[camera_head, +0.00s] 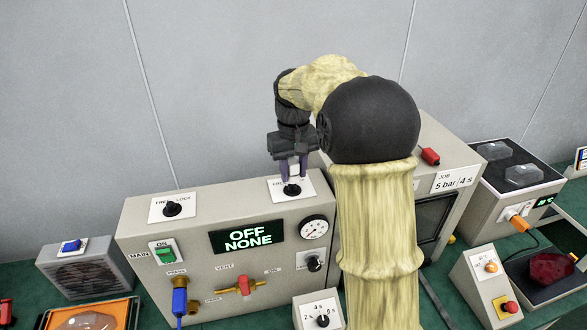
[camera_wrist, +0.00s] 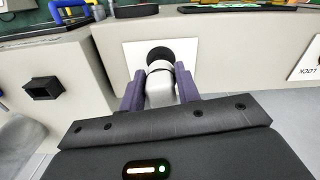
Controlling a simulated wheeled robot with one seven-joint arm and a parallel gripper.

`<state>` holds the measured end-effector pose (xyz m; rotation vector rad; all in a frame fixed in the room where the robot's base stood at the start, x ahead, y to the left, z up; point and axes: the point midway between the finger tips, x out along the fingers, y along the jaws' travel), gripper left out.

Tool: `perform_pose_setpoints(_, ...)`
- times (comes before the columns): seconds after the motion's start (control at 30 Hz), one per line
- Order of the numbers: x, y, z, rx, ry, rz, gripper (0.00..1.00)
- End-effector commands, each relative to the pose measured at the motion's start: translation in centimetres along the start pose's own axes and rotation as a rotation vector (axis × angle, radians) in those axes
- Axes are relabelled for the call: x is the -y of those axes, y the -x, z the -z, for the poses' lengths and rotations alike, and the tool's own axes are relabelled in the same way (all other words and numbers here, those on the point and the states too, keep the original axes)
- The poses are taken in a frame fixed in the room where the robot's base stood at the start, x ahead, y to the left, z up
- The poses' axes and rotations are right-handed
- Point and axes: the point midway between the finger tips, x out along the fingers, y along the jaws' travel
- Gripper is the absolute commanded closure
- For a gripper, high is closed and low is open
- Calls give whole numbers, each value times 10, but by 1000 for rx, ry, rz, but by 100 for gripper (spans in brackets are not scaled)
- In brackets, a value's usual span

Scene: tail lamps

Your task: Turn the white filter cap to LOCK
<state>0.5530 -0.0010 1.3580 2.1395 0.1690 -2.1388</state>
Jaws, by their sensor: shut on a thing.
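My gripper (camera_head: 290,175) points down over the right-hand white FREE/LOCK plate (camera_head: 308,187) on top of the beige console. In the wrist view my gripper (camera_wrist: 159,88) has its two purple fingers on either side of a white cap (camera_wrist: 160,90) and is shut on it. A dark round part (camera_wrist: 159,55) shows just beyond the white cap. In the head view the fingers cover most of the cap and part of the plate lettering, so I cannot tell the cap's exact pointing.
A second black knob (camera_head: 172,208) sits on another FREE/LOCK plate at the left. The console front has a display (camera_head: 247,236) reading OFF NONE, a gauge (camera_head: 314,229), a green MAIN switch (camera_head: 166,252) and a red vent valve (camera_head: 244,285). A red switch (camera_head: 430,156) stands to the right.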

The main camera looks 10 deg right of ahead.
Motion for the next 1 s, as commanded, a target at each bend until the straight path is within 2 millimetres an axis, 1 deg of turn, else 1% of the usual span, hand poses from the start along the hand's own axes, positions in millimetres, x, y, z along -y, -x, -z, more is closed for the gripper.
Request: perform_pose_setpoints(1.0, 0, -29, 0, 0, 0, 0, 91)
